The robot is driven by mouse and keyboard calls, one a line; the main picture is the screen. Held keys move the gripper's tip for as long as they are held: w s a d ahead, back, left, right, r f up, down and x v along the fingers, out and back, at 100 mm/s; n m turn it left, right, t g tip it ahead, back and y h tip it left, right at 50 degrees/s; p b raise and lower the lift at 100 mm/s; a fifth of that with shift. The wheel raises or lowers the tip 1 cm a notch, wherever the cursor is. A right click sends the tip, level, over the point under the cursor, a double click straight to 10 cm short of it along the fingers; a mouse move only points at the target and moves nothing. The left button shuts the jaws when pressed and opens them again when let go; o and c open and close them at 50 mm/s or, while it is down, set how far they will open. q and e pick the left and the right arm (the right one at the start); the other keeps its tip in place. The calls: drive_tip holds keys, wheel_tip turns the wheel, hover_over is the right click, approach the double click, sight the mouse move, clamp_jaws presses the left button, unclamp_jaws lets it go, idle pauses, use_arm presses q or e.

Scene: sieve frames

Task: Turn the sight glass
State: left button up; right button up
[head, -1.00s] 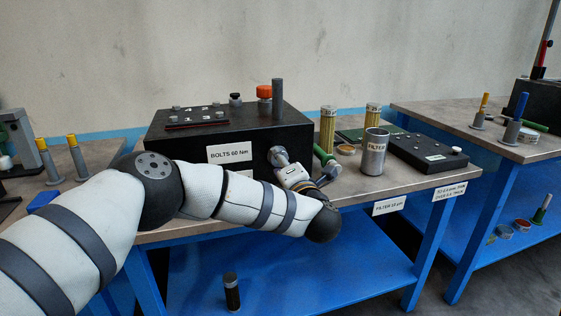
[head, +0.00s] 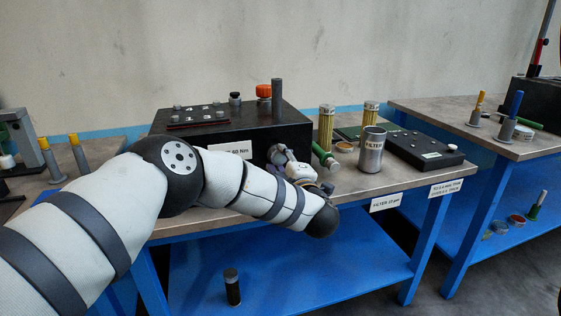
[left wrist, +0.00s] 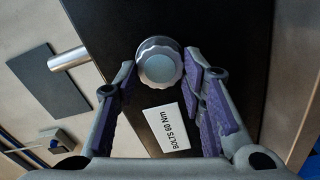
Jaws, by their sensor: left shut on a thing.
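The sight glass (left wrist: 160,62) is a round, pale disc in a ridged silver rim on the front of the black box (head: 235,135). In the left wrist view, my left gripper (left wrist: 161,66) has one purple-padded finger on each side of its rim and is shut on it. In the head view, my left gripper (head: 279,154) reaches the front face of the box, right of its white label, and its fingers mostly hide the sight glass. I cannot make out any mark on the glass. My right gripper is not in view.
A grey post (head: 277,97) and an orange cap (head: 263,91) are on top of the box. The bench front edge lies under my left forearm.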

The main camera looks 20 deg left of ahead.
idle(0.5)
use_arm(q)
drive_tip(key=o, duration=1.1)
drive_tip(key=shift+o, duration=0.2)
drive_tip(key=v, duration=1.2)
drive_tip(key=s+d+f+m+g+h, duration=0.1)
drive_tip(key=s+f+m+h, duration=0.3)
drive_tip(key=f, duration=0.4)
drive_tip(key=s+d+f+m+h, duration=0.1)
drive_tip(key=s+f+m+h, duration=0.1)
drive_tip(key=f+m+h, duration=0.35)
drive_tip(key=s+a+f+m+g, duration=0.2)
drive_tip(key=s+f+m+g, duration=0.35)
drive_tip(key=s+f, duration=0.75)
drive_tip(key=s+a+f+m+g, duration=0.1)
drive_tip(key=s+a+m+g, duration=0.1)
drive_tip(key=s, duration=0.8)
drive_tip(key=s+a+f+m+g, duration=0.1)
drive_tip(key=s+a+g, duration=0.3)
drive_tip(key=s, duration=0.6)
drive_tip(key=s+a+f+m+g, duration=0.2)
drive_tip(key=s+a+m+g, duration=0.1)
drive_tip(key=s, duration=0.8)
drive_tip(key=shift+a+g+p, duration=0.3)
drive_tip(key=shift+a+g, duration=0.2)
drive_tip(key=shift+g, duration=0.55)
